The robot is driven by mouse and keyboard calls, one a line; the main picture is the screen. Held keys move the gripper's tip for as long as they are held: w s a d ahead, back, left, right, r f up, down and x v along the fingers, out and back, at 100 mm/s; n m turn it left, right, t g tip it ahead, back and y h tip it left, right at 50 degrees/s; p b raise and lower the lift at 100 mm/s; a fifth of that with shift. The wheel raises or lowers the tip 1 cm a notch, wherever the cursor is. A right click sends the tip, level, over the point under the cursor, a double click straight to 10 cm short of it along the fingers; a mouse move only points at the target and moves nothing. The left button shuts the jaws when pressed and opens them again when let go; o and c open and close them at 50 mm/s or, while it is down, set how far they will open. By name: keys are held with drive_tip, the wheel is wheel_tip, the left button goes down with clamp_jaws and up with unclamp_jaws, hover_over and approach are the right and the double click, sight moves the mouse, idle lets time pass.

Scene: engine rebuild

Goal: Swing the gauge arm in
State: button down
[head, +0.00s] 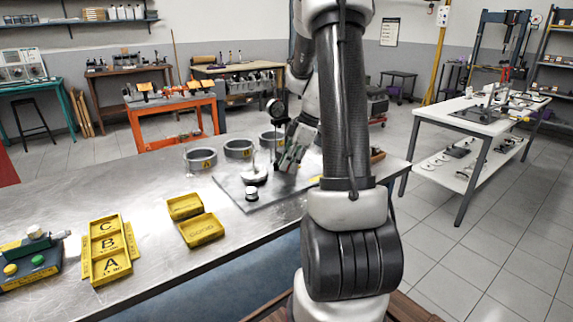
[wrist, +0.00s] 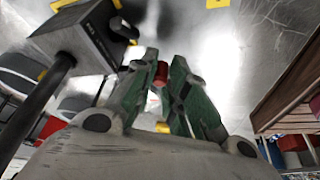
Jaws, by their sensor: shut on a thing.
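The gauge stand's round dial (head: 275,107) is up on a dark post above a grey plate (head: 285,198) on the steel bench in the head view. My gripper (head: 287,163) is right beside the post, pointing down over the plate. In the wrist view the green-padded fingertips of my gripper (wrist: 160,78) close on a small red knob (wrist: 161,72). A black block (wrist: 88,35) on a dark rod (wrist: 48,88) is at upper left there, likely part of the gauge stand. How the knob joins the gauge arm is hidden.
A white round piece (head: 254,177) and a small cylinder (head: 252,194) are on the plate. Several metal rings, one being ring A (head: 200,158), stand behind. Yellow trays (head: 201,230) and lettered yellow bins (head: 109,264) are at left. The bench between is clear.

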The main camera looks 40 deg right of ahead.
drive_tip(key=shift+d, duration=0.15)
idle(0.4)
drive_tip(key=c, duration=1.4)
unclamp_jaws()
drive_tip(key=shift+c, duration=0.2)
drive_tip(key=v, duration=1.2)
drive_tip(key=shift+w, duration=0.1)
